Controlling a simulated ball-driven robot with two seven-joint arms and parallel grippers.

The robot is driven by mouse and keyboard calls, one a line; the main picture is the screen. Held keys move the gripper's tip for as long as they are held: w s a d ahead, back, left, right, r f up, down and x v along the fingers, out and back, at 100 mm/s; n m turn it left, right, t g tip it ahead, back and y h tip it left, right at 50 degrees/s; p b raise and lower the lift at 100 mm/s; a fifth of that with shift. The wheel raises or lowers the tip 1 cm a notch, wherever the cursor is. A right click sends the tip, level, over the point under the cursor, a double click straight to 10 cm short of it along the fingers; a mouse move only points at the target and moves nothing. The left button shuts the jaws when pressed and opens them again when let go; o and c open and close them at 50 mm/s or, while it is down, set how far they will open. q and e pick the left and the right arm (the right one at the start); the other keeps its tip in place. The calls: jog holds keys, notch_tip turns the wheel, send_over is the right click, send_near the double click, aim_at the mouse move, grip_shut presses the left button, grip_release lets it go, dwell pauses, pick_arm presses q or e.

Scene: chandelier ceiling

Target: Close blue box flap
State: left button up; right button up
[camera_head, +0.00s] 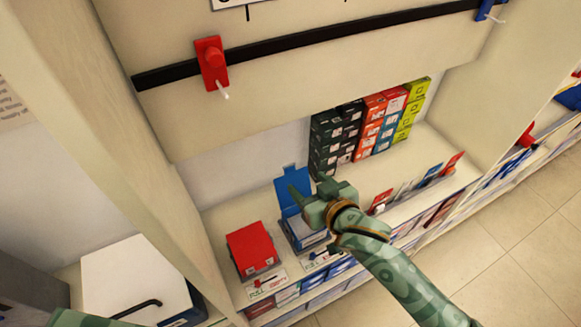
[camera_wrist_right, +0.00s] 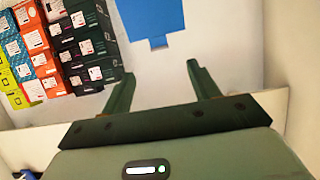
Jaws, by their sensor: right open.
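The blue box (camera_head: 301,236) stands on the shelf in the head view, with its blue flap (camera_head: 288,180) raised upright at the back. My right gripper (camera_head: 306,187) is open and empty in front of the flap, above the box, and covers part of both. In the right wrist view the blue flap (camera_wrist_right: 158,18) shows at the top, beyond the two spread fingertips (camera_wrist_right: 160,82). I cannot tell from these views whether a finger touches the flap. Green parts of my left arm show at the lower left edge of the head view; the left gripper is not seen.
A red box (camera_head: 251,247) stands just left of the blue box. Stacked dark boxes (camera_head: 335,138) and orange and green boxes stand behind to the right. A white box (camera_head: 135,275) lies at the lower left. A black rail (camera_head: 310,40) crosses the panel above.

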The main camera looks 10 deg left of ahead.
aim_at(290, 167)
jog(key=b+x, duration=0.2)
jog(key=x, duration=0.8)
jog(key=shift+w+a+f+b, duration=0.2)
jog(key=shift+w+b, duration=0.1)
jog(key=shift+b, duration=0.1)
grip_shut()
